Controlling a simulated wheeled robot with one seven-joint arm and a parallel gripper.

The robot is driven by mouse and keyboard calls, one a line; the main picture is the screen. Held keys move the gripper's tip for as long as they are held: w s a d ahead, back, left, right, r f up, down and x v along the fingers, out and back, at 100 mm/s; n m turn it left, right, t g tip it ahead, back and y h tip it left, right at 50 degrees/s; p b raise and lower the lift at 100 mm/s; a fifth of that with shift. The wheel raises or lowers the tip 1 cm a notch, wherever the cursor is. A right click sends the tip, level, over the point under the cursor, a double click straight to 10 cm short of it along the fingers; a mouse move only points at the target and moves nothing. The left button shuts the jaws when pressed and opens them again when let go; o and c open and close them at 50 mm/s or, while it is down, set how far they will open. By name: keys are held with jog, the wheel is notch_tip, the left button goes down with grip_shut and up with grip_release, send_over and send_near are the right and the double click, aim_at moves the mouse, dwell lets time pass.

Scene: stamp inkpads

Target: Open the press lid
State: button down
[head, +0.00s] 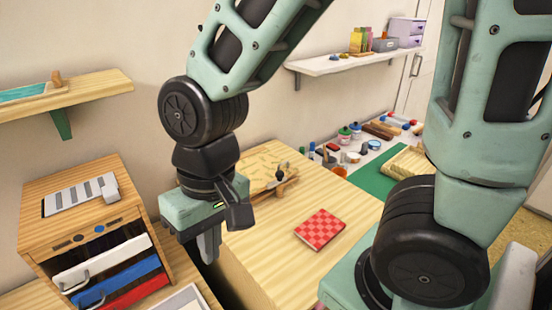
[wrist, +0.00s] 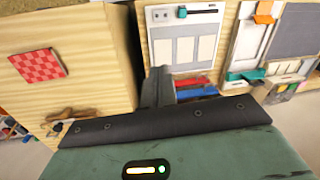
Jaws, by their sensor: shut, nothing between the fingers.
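A wooden press-like piece (head: 268,168) with a pale patterned top stands at the back of the light wood table, partly hidden behind my arm. A dark knob (head: 280,173) and a wooden bar are at its front edge. Part of it shows at the lower left of the wrist view (wrist: 68,121). I cannot tell for sure whether its lid is raised. My gripper (head: 208,248) is shut and empty. It points down, left of the table and apart from the press. Its fingers also show in the wrist view (wrist: 158,85).
A red checkered pad (head: 320,229) lies on the table. A wooden cabinet (head: 75,215) with white, blue and red drawers stands at the left, with a dark gap between it and the table. A green mat (head: 365,180), jars and a wooden tray (head: 407,165) lie farther right.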

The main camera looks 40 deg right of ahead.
jog(key=w+d+m+y, duration=0.1)
jog(key=w+d+m, duration=0.5)
jog(key=w+m, duration=0.45)
jog(key=m+t+h+p, duration=0.3)
jog(key=m+t, duration=0.1)
jog(key=m, duration=2.3)
send_near(285, 170)
jog(key=b+x, duration=0.2)
jog(key=x, duration=0.4)
jog(key=shift+f, duration=0.2)
jog(key=shift+r, duration=0.1)
